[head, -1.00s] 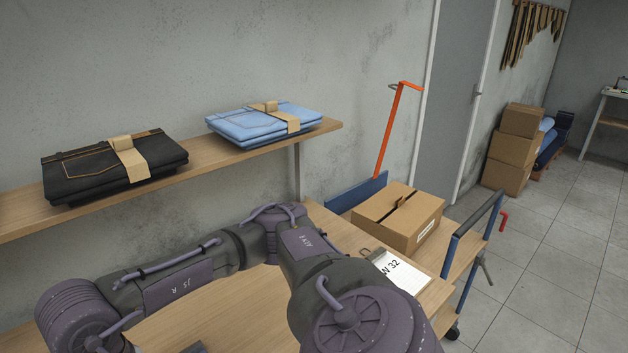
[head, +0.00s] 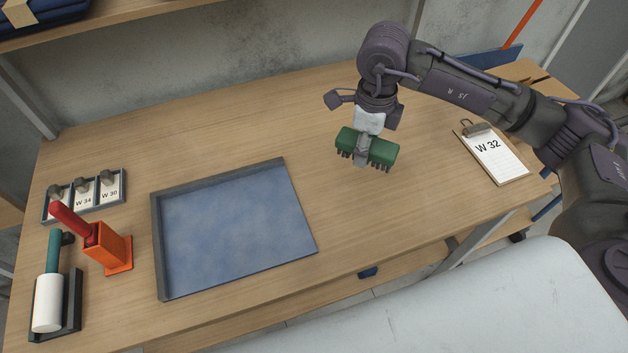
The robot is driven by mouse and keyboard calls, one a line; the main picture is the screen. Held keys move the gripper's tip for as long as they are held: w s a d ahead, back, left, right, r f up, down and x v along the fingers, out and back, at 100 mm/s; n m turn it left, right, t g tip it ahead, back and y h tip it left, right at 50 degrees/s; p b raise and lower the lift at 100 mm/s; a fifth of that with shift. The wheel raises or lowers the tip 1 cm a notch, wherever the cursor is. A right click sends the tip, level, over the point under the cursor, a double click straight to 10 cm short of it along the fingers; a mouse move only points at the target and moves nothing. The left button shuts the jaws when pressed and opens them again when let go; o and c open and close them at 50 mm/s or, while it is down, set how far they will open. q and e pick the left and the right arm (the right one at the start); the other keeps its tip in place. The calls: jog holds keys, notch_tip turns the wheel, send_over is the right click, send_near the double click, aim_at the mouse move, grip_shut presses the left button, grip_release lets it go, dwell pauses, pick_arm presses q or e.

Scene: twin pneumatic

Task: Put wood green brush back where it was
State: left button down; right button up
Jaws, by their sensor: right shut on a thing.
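The green brush (head: 384,152) has a green block body with dark bristles pointing down. My right gripper (head: 362,150) comes from above and is shut on the brush near the middle of its body. The brush is over the right part of the wooden workbench (head: 420,220), to the right of the blue-grey tray. I cannot tell for sure whether the bristles touch the bench or hang just above it. My left gripper is not in view.
A shallow tray (head: 158,270) with a mottled blue surface lies mid-bench. At left are a tag rack (head: 60,210), an orange holder (head: 106,247) with a red-handled tool, and a white roller (head: 47,303) in a dark holder. A clipboard (head: 495,158) lies at right. Bare wood surrounds the brush.

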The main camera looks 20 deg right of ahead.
aim_at(313, 181)
jog(key=m, duration=0.2)
jog(key=w+d+m, duration=0.1)
jog(key=m, duration=0.2)
jog(key=w+d+f+m, duration=0.1)
jog(key=m, duration=0.1)
jog(key=shift+b, duration=0.3)
jog(key=shift+m, duration=0.7)
jog(key=shift+w+a+f, duration=0.1)
jog(key=shift+w, duration=0.05)
jog(key=shift+m, duration=0.3)
jog(key=w+a+f+p, duration=0.1)
jog(key=a+f, duration=0.1)
jog(key=a, duration=0.1)
jog(key=w+a+f+p, duration=0.1)
jog(key=a+f, duration=0.1)
jog(key=a, duration=0.2)
jog(key=w+a+f+p, duration=0.1)
jog(key=a+f, duration=0.1)
jog(key=a, duration=0.1)
jog(key=shift+w+a+f+p, duration=0.25)
jog(key=shift+a+f+p, duration=0.1)
jog(key=shift+f, duration=0.05)
notch_tip(313, 181, down, 3)
jog(key=shift+f+p, duration=0.1)
jog(key=shift+p, duration=0.5)
jog(key=shift+f, duration=0.45)
jog(key=shift+f, duration=0.1)
